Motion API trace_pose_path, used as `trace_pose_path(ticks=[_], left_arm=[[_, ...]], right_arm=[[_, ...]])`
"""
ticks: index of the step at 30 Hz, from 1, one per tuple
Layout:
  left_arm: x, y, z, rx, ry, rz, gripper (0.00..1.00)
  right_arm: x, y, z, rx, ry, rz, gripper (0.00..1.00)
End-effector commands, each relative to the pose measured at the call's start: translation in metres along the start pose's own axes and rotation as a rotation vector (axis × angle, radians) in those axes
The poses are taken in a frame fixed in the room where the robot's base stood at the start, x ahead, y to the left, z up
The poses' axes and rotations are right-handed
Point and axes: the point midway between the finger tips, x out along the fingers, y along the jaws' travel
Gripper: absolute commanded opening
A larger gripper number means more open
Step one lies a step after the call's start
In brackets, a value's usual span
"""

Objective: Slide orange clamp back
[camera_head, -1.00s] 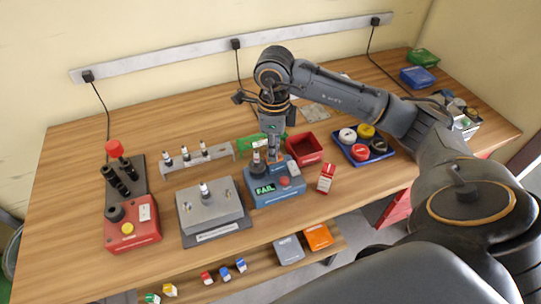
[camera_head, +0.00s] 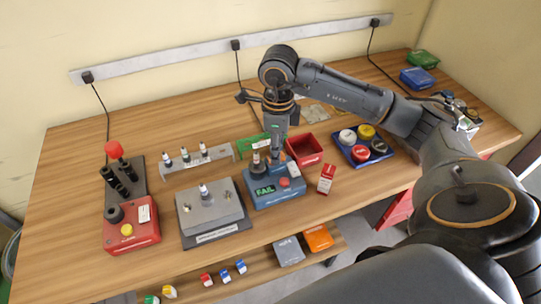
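The blue tester box (camera_head: 262,200) stands at the middle front of the table, its small screen showing FAIL. An aerator part (camera_head: 261,158) with a dark body and light top stands upright on the tester's left side. My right gripper (camera_head: 277,160) points down over the back of the tester, just right of that part. A small patch of orange, perhaps the orange clamp (camera_head: 290,159), shows beside the gripper, partly hidden by it. I cannot tell whether the fingers touch it or are open. My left gripper is not in view.
A red bin (camera_head: 305,158) stands close behind and right of the tester. A red-and-white box (camera_head: 326,180) stands at its right. A grey fixture (camera_head: 212,218) is to its left. A rack (camera_head: 195,163) with several parts and a green item (camera_head: 250,147) stand behind.

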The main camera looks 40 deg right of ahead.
Motion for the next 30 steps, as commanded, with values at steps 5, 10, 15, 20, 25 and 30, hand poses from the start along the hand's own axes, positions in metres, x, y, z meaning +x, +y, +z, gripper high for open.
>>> trace_pose_path(ticks=[5,10,15,20,25,30], left_arm=[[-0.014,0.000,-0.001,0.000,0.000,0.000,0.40],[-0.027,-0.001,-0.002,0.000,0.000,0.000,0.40],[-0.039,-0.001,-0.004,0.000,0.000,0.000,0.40],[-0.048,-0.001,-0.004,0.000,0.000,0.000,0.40],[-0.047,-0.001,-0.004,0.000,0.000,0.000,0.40],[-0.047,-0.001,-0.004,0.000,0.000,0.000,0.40]], right_arm=[[-0.021,0.000,0.001,0.000,-0.002,-0.001,0.33],[-0.042,0.000,0.000,0.000,-0.001,-0.002,0.33],[-0.063,0.000,0.000,-0.001,-0.002,-0.001,0.33],[-0.078,0.000,0.000,-0.001,-0.001,-0.001,0.33],[-0.078,0.000,0.000,-0.001,0.000,0.000,0.33],[-0.078,0.000,0.000,0.000,0.000,0.000,0.33]])
